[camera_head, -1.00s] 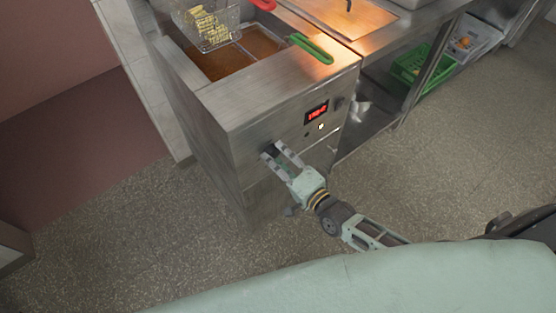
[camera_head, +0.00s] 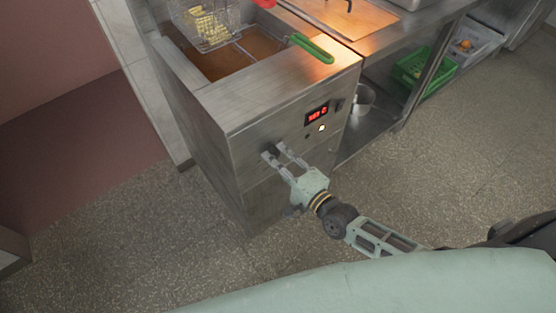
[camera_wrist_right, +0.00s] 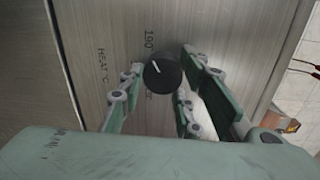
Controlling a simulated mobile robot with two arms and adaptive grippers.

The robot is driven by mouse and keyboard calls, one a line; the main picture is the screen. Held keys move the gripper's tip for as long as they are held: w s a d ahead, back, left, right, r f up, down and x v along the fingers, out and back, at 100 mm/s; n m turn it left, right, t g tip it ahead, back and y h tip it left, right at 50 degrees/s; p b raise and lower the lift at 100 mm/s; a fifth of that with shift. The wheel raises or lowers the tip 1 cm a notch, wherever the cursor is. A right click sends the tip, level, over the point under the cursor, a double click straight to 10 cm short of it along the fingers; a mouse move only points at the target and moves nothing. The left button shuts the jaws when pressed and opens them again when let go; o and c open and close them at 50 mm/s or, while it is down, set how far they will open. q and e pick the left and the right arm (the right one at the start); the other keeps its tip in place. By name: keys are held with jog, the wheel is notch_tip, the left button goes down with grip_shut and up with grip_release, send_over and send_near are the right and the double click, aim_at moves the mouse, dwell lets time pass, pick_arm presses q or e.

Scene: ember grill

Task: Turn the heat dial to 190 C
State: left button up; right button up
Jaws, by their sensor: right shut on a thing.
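The heat dial (camera_wrist_right: 163,72) is a round black knob with a white pointer line on the fryer's steel front. In the right wrist view, its pointer slants to the upper left, and a "190" mark (camera_wrist_right: 149,40) is printed above it. My right gripper (camera_head: 273,151) is shut on the dial, with one finger on each side. In the head view the fingers partly hide the dial. A red digital display (camera_head: 317,114) on the fryer front is lit, but its digits are hard to read. My left gripper is not in view.
The fryer (camera_head: 285,95) holds brown oil, with a wire basket (camera_head: 210,25) above it and a green handle (camera_head: 312,48) across its top. A metal pot (camera_head: 362,98) and a green crate (camera_head: 412,68) are on the right. The floor in front is clear.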

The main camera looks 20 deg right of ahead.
jog(key=o, duration=1.1)
jog(key=shift+s+f, duration=0.15)
jog(key=shift+f, duration=0.3)
jog(key=shift+c, duration=0.2)
jog(key=shift+r, duration=0.15)
jog(key=v, duration=1.2)
jog(key=shift+r, duration=0.15)
